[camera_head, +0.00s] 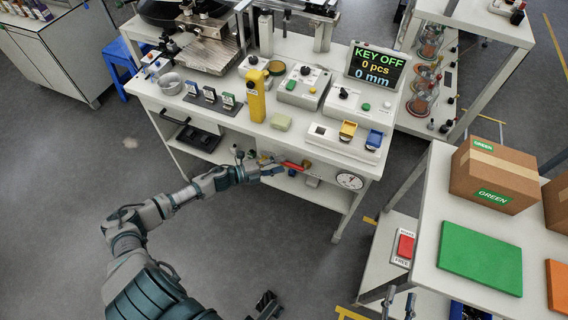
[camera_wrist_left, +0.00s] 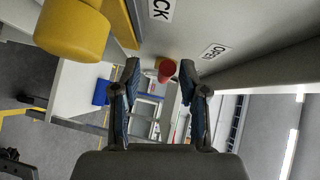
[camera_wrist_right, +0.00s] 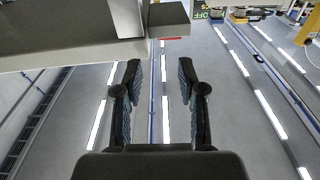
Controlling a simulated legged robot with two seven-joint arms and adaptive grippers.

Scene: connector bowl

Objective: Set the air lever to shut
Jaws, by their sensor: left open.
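The red air lever (camera_head: 294,165) is on the front of the white bench, below the worktop. My left gripper (camera_head: 273,169) is in front of the bench beside the lever. Its fingers (camera_wrist_left: 159,78) are open, with the red end seen between the tips; I cannot tell whether they touch it. My right gripper (camera_wrist_right: 158,80) is open and empty between its fingers in the right wrist view.
A round gauge (camera_head: 350,181) is right of the lever. A yellow post (camera_head: 257,95) stands on the worktop near its front edge. A display (camera_head: 376,66) reads KEY OFF, 0 pcs, 0 mm. A table with a green mat (camera_head: 480,258) and a cardboard box (camera_head: 494,172) stands at the right.

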